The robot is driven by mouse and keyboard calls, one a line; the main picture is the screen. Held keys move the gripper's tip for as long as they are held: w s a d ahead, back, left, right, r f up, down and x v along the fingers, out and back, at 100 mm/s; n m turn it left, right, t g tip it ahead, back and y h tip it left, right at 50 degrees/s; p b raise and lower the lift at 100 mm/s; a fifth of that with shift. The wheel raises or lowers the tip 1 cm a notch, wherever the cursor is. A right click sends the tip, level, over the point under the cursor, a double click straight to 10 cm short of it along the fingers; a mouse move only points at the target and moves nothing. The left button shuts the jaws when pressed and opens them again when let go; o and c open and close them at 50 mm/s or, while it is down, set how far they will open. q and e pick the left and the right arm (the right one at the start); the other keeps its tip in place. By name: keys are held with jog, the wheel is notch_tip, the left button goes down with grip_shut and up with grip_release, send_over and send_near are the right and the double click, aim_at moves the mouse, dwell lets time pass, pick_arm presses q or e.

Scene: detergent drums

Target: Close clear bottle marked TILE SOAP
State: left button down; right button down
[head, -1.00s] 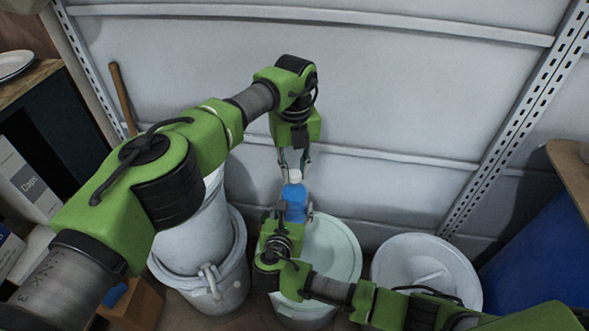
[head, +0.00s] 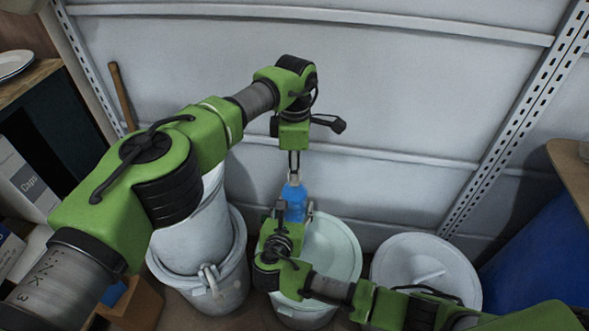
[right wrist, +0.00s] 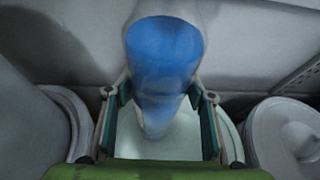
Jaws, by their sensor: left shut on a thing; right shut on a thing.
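The clear bottle (head: 295,195) with blue liquid stands roughly upright over a pale drum lid. It also shows large in the right wrist view (right wrist: 165,50). No lettering can be read on it. My right gripper (head: 294,208) is shut on the bottle's body from the near side; its fingers flank the bottle in the right wrist view (right wrist: 158,98). My left gripper (head: 294,173) points down from above, shut on the pale cap (head: 294,180) at the bottle's top. The fingers partly hide the cap, and I cannot tell how tightly it sits on the neck.
A pale drum (head: 338,250) stands beneath the bottle. A grey drum (head: 205,285) is at left and another lidded drum (head: 425,265) at right. A blue barrel (head: 545,250) is far right. The panelled wall (head: 400,90) is close behind the arms.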

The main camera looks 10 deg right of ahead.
pick_arm(q)
jog(key=m, duration=0.5)
jog(key=c, duration=1.7)
grip_release()
notch_tip(320, 180, up, 12)
pick_arm(e)
jog(key=c, duration=0.9)
grip_release()
